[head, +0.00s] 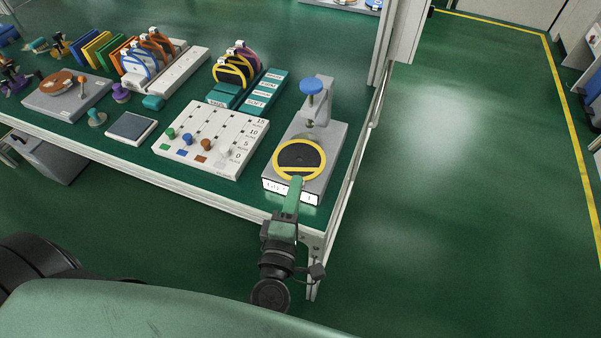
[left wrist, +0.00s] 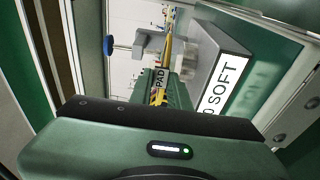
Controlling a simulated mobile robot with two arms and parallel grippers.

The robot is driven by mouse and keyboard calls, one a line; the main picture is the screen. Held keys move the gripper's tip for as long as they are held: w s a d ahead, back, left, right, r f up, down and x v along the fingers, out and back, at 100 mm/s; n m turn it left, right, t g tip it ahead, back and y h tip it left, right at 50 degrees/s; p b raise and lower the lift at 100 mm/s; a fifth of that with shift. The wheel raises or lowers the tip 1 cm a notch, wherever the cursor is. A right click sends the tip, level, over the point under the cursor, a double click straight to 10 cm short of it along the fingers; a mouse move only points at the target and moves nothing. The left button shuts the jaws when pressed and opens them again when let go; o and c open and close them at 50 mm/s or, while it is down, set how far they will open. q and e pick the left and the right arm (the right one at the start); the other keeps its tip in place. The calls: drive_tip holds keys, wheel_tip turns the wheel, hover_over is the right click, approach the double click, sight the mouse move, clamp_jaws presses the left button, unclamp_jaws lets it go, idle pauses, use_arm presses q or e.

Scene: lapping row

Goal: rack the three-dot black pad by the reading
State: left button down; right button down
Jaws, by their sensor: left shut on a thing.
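The black pad (head: 300,157), a dark disc with a yellow rim and a yellow bar, lies on the grey gauge (head: 331,138), under its blue knob (head: 312,86). Its dots are too small to tell. My left gripper (head: 295,186) is shut on the pad's near edge. In the left wrist view the pad shows nearly edge-on, with a "PAD" tag (left wrist: 160,78) near the fingers. The gauge's front display (left wrist: 222,88) ends in "SOFT" there; the rest is cut off. A teal rack (head: 264,93) with several white labels stands behind left. My right gripper is not in view.
A white pegboard (head: 212,139) with coloured pegs stands left of the gauge. Yellow and purple rimmed pads (head: 235,66) stand in a rack behind it. A white rack (head: 180,72) and a grey lapping plate (head: 66,97) are farther left. The bench's right edge is close to the gauge.

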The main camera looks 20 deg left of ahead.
use_arm(q)
drive_tip(key=s+d+b, duration=0.1)
drive_tip(key=s, duration=0.9)
drive_tip(key=shift+d, duration=0.2)
drive_tip(key=shift+r, duration=0.15)
wheel_tip(320, 180, up, 10)
drive_tip(key=p, duration=1)
